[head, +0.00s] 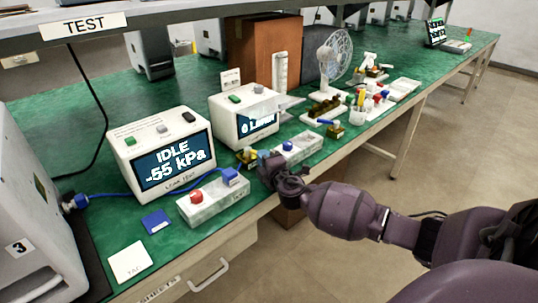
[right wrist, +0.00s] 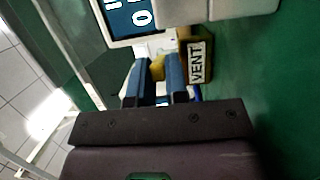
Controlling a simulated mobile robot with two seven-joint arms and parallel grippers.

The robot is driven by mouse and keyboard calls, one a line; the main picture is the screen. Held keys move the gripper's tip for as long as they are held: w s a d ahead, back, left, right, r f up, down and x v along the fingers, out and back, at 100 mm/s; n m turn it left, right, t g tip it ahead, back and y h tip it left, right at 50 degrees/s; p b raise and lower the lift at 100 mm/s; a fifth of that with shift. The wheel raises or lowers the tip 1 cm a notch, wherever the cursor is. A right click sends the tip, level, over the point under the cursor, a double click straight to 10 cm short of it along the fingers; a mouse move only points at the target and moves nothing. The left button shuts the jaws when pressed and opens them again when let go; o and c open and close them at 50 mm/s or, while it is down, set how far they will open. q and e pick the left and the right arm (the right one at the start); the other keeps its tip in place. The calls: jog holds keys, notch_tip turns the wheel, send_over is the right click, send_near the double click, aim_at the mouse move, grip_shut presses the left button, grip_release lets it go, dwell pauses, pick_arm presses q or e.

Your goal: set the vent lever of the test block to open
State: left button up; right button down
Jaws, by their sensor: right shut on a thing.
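A small brass block (head: 246,155) stands at the front of the green bench in the head view, beside my right gripper (head: 266,161). In the right wrist view the block (right wrist: 184,34) carries a white VENT label (right wrist: 195,62). A yellow lever (right wrist: 157,68) shows between the two blue-grey fingers of my right gripper (right wrist: 160,75), which is shut on it. The fingers hide part of the lever, so I cannot tell its exact setting. My left gripper is not in view.
A display box (head: 165,157) reads IDLE and -55 kPa. A second display box (head: 242,115) stands behind the brass block. White blocks with a red knob (head: 215,208) and a blue knob (head: 297,148) flank my gripper. The aisle at right is clear.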

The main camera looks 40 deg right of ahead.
jog(key=shift+a+r+m+h+p, duration=0.2)
jog(key=shift+a+m+h+p, duration=0.15)
jog(key=shift+m+h, duration=0.45)
jog(key=shift+f+g+h, duration=0.15)
jog(key=shift+g+h, duration=0.15)
jog(key=shift+h, duration=0.1)
jog(key=c, duration=1.1)
grip_release()
jog(key=shift+s, duration=0.1)
jog(key=shift+c, duration=0.2)
jog(key=shift+a, duration=0.1)
jog(key=shift+s+a, duration=0.1)
jog(key=shift+s, duration=0.2)
pick_arm(q)
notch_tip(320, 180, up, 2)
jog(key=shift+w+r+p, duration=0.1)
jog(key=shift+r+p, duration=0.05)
jog(key=shift+p, duration=0.45)
pick_arm(e)
jog(key=v, duration=1)
jog(key=shift+c, duration=0.2)
